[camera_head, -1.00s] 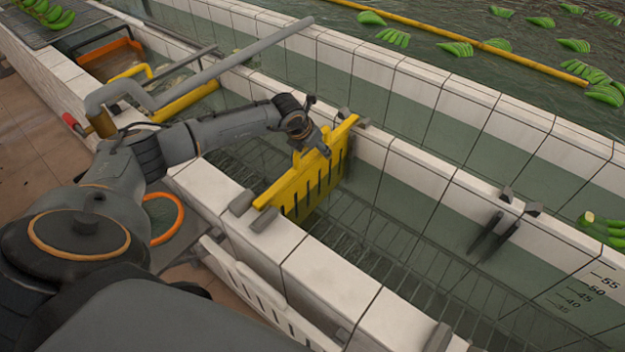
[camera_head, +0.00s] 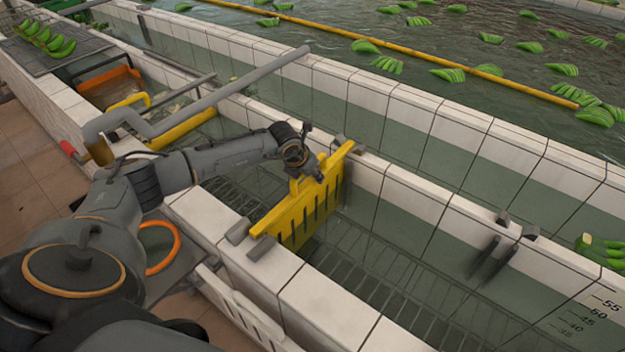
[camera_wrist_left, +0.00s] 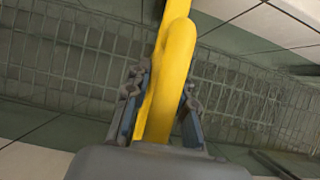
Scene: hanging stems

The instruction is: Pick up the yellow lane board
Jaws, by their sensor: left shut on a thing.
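The yellow lane board (camera_head: 303,213) is a slotted plate standing upright across the tiled channel, between the near wall and the far wall. Its ends are at the grey brackets on the two walls. My left gripper (camera_head: 317,176) is at the middle of its top edge, shut on the raised yellow handle. In the left wrist view the yellow handle (camera_wrist_left: 174,75) runs between the two fingers (camera_wrist_left: 160,115). The lower part of the board is dim in the channel. My right gripper is not in view.
Grey brackets (camera_head: 248,239) sit on the near wall, and another pair (camera_head: 515,224) on the far wall to the right. A white slotted board (camera_head: 240,308) leans outside the near wall. A grey pipe (camera_head: 215,72) crosses the channel at the left. Green banana bunches float beyond.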

